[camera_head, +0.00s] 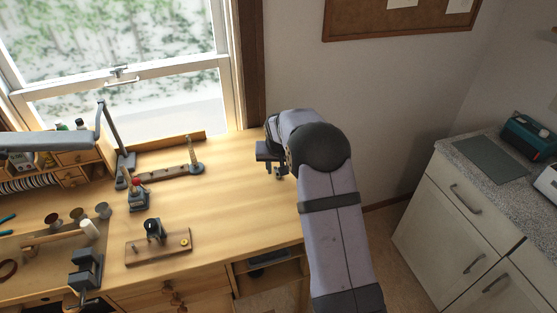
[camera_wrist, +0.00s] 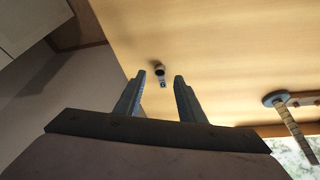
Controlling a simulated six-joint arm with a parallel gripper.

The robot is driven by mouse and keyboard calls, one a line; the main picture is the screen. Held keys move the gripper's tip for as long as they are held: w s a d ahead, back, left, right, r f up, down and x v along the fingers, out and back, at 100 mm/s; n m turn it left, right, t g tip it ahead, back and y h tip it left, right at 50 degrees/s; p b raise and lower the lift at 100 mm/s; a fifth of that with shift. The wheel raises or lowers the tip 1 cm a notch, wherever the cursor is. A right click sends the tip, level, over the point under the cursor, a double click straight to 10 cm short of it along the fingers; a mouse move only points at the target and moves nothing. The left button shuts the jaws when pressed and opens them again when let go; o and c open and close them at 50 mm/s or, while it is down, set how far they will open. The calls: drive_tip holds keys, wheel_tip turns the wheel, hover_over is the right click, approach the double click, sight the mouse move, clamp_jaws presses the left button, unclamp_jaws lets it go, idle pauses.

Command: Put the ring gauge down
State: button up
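My gripper (camera_wrist: 157,80) hangs over the right part of the wooden bench in the wrist view, its two grey fingers apart with a clear gap. A small grey rounded piece with a dark opening (camera_wrist: 159,69) and a little tab (camera_wrist: 163,85) lies just beyond the fingertips; it may be the ring gauge. Neither finger appears to touch it, and it seems to be on the bench top. In the head view my gripper (camera_head: 273,170) is at the bench's right end, small and partly behind my arm. I cannot make out the small piece there.
The bench top (camera_head: 235,200) is clear around my gripper. A wooden bar with an upright tapered stick on a round base (camera_head: 195,155) stands to the left; it also shows in the wrist view (camera_wrist: 290,130). A wooden board with a dark tool (camera_head: 158,247) lies nearer the front.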

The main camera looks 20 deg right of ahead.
drive_tip(key=b+v, duration=0.2)
drive_tip(key=v, duration=0.6)
drive_tip(key=shift+r, duration=0.2)
drive_tip(key=shift+s, duration=0.1)
drive_tip(key=s+a+f+n+g, duration=0.1)
drive_tip(key=s+a+f, duration=0.1)
drive_tip(key=s, duration=0.9)
drive_tip(key=s+a+f+n+g+y, duration=0.1)
drive_tip(key=s+a+f, duration=0.1)
drive_tip(key=s, duration=0.9)
drive_tip(key=s+a+f+n+g, duration=0.1)
drive_tip(key=s+a+f+g, duration=0.1)
drive_tip(key=s, duration=0.9)
drive_tip(key=shift+s+a+f+n, duration=0.25)
drive_tip(key=shift+a+f+n, duration=0.05)
drive_tip(key=shift+a+f, duration=0.35)
drive_tip(key=shift+f, duration=0.15)
wheel_tip(320, 180, down, 42)
drive_tip(key=b, duration=4.2)
drive_tip(key=shift+r, duration=0.25)
